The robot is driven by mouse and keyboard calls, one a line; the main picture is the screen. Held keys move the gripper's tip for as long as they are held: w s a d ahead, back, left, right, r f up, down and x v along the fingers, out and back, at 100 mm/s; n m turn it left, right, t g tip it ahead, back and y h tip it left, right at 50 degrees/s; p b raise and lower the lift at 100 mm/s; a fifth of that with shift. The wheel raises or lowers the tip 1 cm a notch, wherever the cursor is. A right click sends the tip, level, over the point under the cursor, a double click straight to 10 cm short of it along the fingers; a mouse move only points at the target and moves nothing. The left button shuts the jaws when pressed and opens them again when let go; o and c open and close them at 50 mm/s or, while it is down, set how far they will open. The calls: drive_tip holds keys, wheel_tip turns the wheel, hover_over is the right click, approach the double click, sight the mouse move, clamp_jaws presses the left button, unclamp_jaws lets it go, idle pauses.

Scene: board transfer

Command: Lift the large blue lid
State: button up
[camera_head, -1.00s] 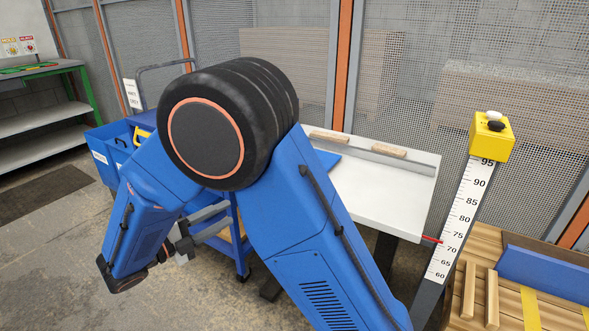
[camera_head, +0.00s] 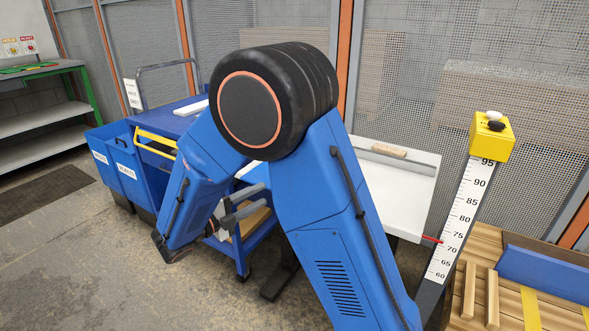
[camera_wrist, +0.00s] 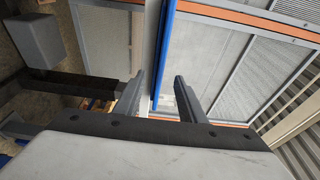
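A blue edge, likely the large blue lid (camera_wrist: 163,50), shows edge-on as a narrow strip beside a pale edge in the wrist view. In the head view my arm hides the part of the white table where a blue flat piece showed earlier. My gripper (camera_wrist: 160,76) is open, with the blue strip between its two fingers in the picture. I see no contact. In the head view my gripper (camera_head: 262,200) is at the left side of the white table (camera_head: 410,200), partly behind my arm.
A blue cart (camera_head: 180,122) with a yellow handle and blue bins (camera_head: 122,168) stands left. A ruler post (camera_head: 462,215) with a yellow button box (camera_head: 493,138) stands right of the table. A wooden pallet (camera_head: 480,245) with a blue board (camera_head: 545,272) lies right.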

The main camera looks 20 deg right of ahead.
drive_tip(key=x, duration=0.5)
drive_tip(key=shift+w+f, duration=0.1)
drive_tip(key=shift+f, duration=0.05)
clamp_jaws()
